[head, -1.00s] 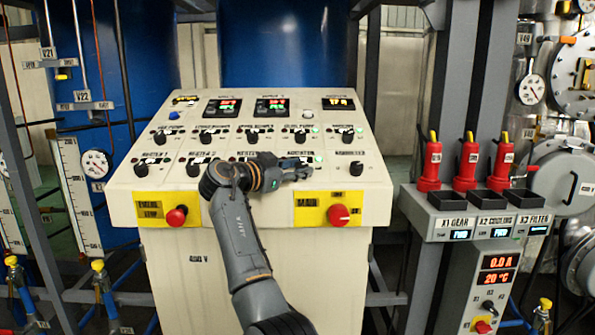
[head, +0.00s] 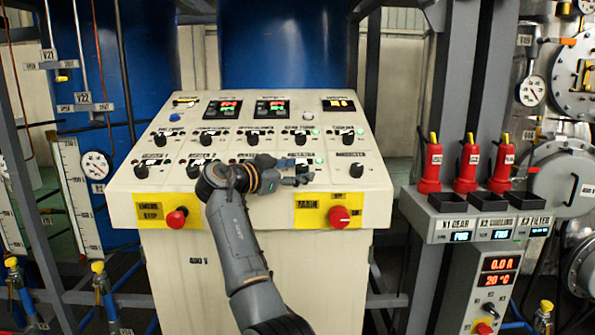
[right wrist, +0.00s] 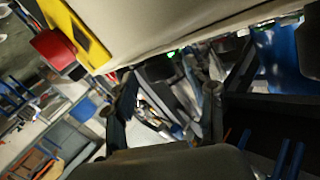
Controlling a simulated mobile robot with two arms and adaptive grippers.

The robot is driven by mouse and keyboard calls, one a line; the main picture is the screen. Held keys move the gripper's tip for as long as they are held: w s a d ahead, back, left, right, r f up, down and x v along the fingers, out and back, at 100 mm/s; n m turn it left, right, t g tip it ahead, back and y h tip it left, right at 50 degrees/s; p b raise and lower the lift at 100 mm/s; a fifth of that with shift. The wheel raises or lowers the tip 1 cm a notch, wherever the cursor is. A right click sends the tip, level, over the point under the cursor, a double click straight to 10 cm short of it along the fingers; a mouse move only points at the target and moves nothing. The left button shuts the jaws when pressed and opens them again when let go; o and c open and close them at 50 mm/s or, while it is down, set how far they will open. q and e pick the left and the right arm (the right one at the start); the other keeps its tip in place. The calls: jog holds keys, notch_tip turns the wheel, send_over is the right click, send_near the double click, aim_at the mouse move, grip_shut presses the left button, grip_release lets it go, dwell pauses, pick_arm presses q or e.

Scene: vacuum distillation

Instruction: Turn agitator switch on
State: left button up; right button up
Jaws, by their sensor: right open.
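The agitator switch (head: 302,167) is a dark knob in the lower row of the sloped control panel (head: 130,180), under a label that seems to read agitator. My right gripper (head: 306,175) is at this knob, just in front of it, and partly hides it. I cannot tell whether they touch, nor which way the knob points. In the right wrist view my right gripper (right wrist: 168,112) has its two fingers spread apart, with nothing clearly held between them. My left gripper is not in view.
A red main knob (head: 340,216) on a yellow plate sits below right of my right gripper. A red emergency stop (head: 176,218) sits at lower left. Other dark knobs, such as the one at right (head: 356,171), are close by. A smaller control box (head: 490,265) stands at right.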

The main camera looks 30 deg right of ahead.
jog(key=v, duration=1.1)
jog(key=shift+a, duration=0.2)
